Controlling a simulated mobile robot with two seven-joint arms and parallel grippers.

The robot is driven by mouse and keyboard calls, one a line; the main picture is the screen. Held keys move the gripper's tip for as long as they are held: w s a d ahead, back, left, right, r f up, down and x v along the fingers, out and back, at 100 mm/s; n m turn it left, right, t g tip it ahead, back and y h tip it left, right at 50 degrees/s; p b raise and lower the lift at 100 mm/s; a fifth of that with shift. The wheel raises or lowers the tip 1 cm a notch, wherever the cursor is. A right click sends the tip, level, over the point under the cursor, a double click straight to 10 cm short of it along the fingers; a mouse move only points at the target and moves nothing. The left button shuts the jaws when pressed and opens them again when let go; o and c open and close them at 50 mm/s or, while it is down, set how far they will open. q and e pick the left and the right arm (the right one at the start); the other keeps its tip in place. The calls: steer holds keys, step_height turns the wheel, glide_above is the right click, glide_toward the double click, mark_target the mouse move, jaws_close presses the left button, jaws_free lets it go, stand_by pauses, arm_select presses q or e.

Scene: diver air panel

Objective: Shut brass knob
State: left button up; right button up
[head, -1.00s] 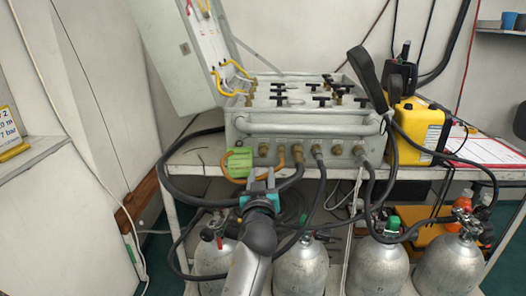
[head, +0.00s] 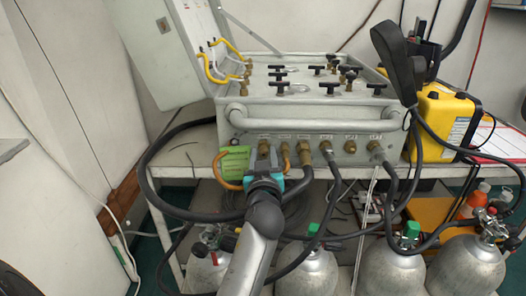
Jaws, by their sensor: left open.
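The grey air panel (head: 310,117) stands on a shelf with its lid raised. A row of brass fittings runs along its front face, including one with no hose (head: 350,147); I cannot tell for sure which one is the brass knob. My left gripper (head: 264,158) is open at the left end of this row, its fingers pointing at the panel front. A brass fitting (head: 263,145) shows at its fingertips; I cannot tell whether they touch it. The gripper hides part of the panel's lower front. My right gripper is not in view.
Black hoses (head: 155,155) loop around the shelf front. Several black T-handles (head: 329,87) stand on the panel top. A yellow case (head: 443,122) is at right; grey cylinders (head: 390,268) stand below.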

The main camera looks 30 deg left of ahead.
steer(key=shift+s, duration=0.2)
arm_select(q)
jaws_close()
